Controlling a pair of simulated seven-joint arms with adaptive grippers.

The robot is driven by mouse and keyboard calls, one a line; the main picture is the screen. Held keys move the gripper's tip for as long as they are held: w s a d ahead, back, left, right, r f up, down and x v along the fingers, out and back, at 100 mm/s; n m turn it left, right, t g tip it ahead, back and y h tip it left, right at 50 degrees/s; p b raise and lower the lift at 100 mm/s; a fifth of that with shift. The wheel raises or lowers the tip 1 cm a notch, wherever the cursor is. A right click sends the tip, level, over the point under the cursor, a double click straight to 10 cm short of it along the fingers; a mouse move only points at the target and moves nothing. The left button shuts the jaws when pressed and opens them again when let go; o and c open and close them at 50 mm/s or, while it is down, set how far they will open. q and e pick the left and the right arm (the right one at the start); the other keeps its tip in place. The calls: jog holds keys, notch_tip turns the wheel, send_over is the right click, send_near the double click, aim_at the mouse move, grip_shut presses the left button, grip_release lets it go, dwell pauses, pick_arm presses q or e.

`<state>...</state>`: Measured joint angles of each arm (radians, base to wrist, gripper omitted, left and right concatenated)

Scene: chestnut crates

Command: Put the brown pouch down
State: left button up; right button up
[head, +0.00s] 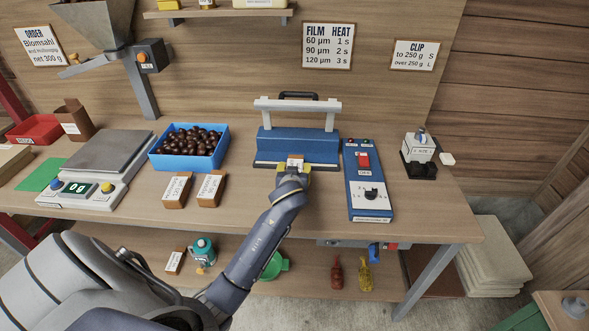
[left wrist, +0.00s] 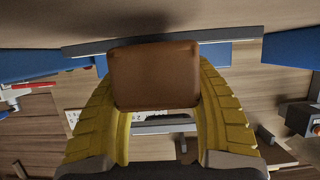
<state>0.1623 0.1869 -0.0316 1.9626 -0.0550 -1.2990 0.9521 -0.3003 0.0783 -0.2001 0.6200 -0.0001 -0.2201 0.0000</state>
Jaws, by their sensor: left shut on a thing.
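My left gripper (head: 293,170) is shut on a brown pouch (head: 295,161) in front of the blue sealer (head: 300,146) at the middle of the bench. A white label shows on the pouch in the head view. In the left wrist view the brown pouch (left wrist: 155,75) sits between the two yellow fingers, its plain brown face toward the camera. Whether the pouch touches the sealer or the bench cannot be told. My right gripper is not in view.
Two labelled brown pouches (head: 177,189) (head: 210,189) stand left of my gripper. A blue bin (head: 161,161) of chestnuts, a scale (head: 78,184) and a control box (head: 367,185) with a red switch stand around. Bare bench (head: 430,212) shows at the right front.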

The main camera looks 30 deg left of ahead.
pick_arm(q)
jog(key=shift+f, duration=0.2)
jog(key=o, duration=1.3)
jog(key=shift+r, duration=0.1)
jog(key=shift+s+d+r, duration=0.1)
jog(key=shift+r, duration=0.5)
jog(key=v, duration=1.1)
jog(key=shift+s, duration=0.35)
jog(key=shift+r, duration=0.1)
